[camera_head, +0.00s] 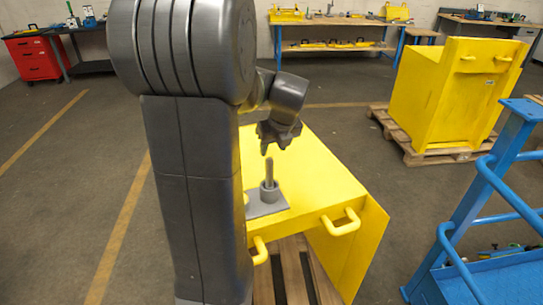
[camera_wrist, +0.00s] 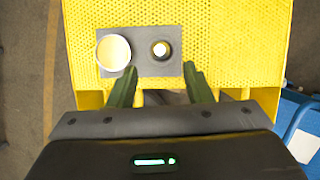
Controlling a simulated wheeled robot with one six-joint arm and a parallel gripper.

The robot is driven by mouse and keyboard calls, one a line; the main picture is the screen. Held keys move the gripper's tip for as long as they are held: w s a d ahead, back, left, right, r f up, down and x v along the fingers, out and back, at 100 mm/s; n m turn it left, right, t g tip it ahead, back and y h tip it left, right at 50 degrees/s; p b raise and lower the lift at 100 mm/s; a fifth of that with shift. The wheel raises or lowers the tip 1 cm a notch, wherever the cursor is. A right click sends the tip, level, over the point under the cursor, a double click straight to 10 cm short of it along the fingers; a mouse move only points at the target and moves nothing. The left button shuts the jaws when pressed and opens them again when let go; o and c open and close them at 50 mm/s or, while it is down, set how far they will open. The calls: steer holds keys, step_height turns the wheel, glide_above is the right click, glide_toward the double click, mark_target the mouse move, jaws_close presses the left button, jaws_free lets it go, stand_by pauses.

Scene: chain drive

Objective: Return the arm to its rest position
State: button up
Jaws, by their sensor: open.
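My gripper (camera_head: 280,143) is above the yellow table-like box, with its fingers pointing down. In the wrist view my gripper (camera_wrist: 161,85) shows two dark green fingers set apart with nothing between them. Ahead of the fingers is a grey plate (camera_wrist: 140,68) on the yellow top. It carries an upright grey shaft in a collar (camera_head: 269,187) and, to its left in the wrist view, a round pale ring-like part (camera_wrist: 113,52). My gripper is apart from the shaft. My arm hides part of the plate and of the yellow top in the head view.
The yellow box (camera_head: 315,175) has handles and stands on a wooden pallet (camera_head: 292,275). A blue frame (camera_head: 490,190) stands to the right. Another yellow box (camera_head: 450,95) stands on a pallet behind. Workbenches and a red cabinet (camera_head: 35,59) line the back. Floor at left is open.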

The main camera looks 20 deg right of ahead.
mark_target(268, 157)
steer(key=shift+s+r, duration=0.25)
steer(key=shift+r, duration=0.3)
steer(key=p+x, duration=0.1)
steer(key=x, duration=1.1)
steer(key=shift+f, duration=0.3)
step_height(268, 157, up, 2)
steer(key=shift+d+r, duration=0.1)
steer(key=shift+r, duration=0.55)
